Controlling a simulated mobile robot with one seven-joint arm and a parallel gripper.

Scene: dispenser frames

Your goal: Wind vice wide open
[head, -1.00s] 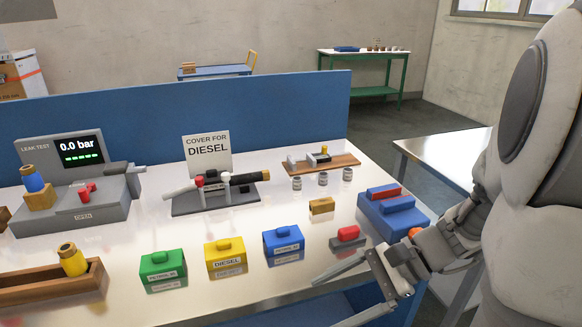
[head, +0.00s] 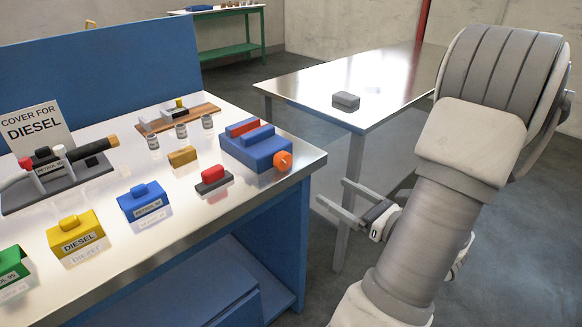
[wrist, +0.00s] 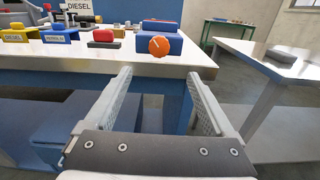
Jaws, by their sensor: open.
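The blue vice (head: 262,158) sits at the right end of the white bench, near its front corner. A red block (head: 242,127) shows at its back, behind a raised blue part. An orange knob (head: 283,160) is on its end and faces me in the wrist view (wrist: 159,46), with a pale mark on it. I cannot tell how wide the vice stands. My gripper (head: 331,190) is open and empty, off the bench's edge and apart from the knob. In the wrist view its two fingers (wrist: 159,75) point toward the bench, with the knob beyond them.
A red-topped grey block (head: 213,180) and a brown block (head: 182,157) stand near the vice. Blue (head: 145,204) and yellow (head: 76,236) labelled covers stand to the left. A second table (head: 300,85) with a grey block (head: 346,101) stands right. Floor lies open between the tables.

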